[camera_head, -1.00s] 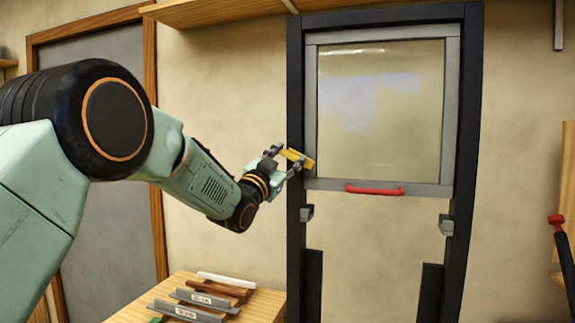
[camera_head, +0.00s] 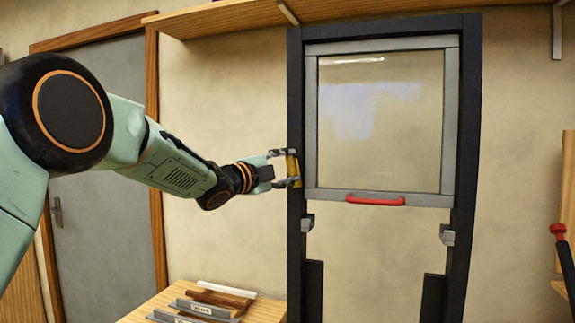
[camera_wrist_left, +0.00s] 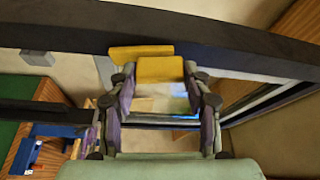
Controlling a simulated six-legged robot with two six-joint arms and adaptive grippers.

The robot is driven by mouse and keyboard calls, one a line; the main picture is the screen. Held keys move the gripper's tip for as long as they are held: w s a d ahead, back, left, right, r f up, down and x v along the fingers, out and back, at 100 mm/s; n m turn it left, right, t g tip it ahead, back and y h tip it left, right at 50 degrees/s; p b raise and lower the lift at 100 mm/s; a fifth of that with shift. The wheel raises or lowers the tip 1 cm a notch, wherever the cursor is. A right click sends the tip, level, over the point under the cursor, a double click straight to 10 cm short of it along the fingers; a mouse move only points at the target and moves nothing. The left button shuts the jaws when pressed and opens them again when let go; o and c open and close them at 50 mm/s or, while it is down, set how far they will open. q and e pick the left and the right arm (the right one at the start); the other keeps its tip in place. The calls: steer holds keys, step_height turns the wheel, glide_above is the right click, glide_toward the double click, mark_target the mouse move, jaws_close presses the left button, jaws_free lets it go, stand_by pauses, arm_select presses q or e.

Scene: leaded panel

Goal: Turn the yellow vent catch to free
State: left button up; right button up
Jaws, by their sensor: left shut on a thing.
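The yellow vent catch (camera_head: 292,166) sits on the left upright of the dark frame, beside the grey-edged glass panel (camera_head: 380,115). In the head view it stands roughly upright, partly hidden by my fingers. My left gripper (camera_head: 288,168) is shut on it from the left. In the left wrist view the yellow catch (camera_wrist_left: 160,69) lies between the two fingertips (camera_wrist_left: 160,78), against the dark frame bar. A second yellow piece shows just behind it there. My right gripper is in neither view.
A red handle (camera_head: 375,200) is on the panel's lower rail, with grey brackets (camera_head: 307,222) below on the frame. A wooden table (camera_head: 262,308) with labelled strips stands low at left. A shelf (camera_head: 225,16) runs above.

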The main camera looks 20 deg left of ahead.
arm_select(q)
steer(key=shift+m+g+p, duration=0.4)
steer(key=shift+m, duration=0.6)
steer(key=o, duration=1.2)
steer(key=shift+w+a, duration=0.1)
steer(key=shift+c, duration=0.2)
steer(key=shift+s, duration=0.3)
steer(key=v, duration=1.1)
steer(key=shift+s, duration=0.2)
steer(key=shift+a+r, duration=0.1)
